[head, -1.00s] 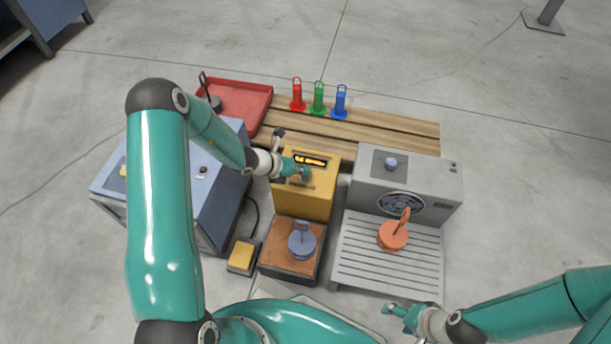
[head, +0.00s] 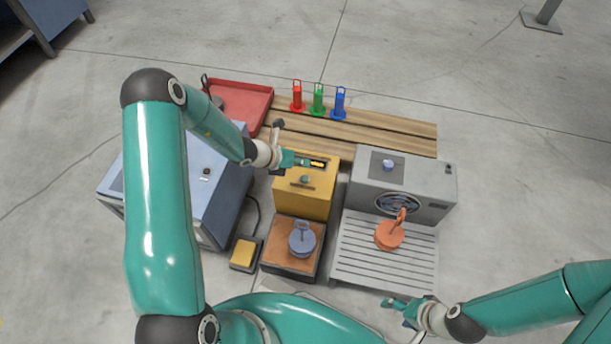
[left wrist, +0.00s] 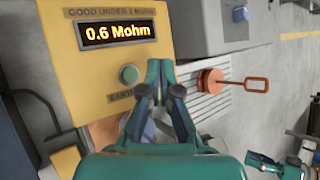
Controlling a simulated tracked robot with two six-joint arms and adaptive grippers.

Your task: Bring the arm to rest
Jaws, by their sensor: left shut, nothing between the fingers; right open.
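My left gripper (head: 304,162) is shut and empty, above the top of the yellow meter box (head: 305,203), and hides part of its lit display (head: 318,164). The display (left wrist: 116,31) reads 0.6 Mohm. My right gripper (head: 391,303) is open and empty in front of the slatted grey tray (head: 352,262). It also shows at the lower right of the left wrist view (left wrist: 256,160).
An orange round piece with a loop handle (head: 389,236) sits on the slatted tray; a blue-grey one (head: 302,240) sits on the brown-topped block. A blue cabinet (head: 222,190) stands left, below my arm. Red, green and blue holders (head: 318,101) stand behind.

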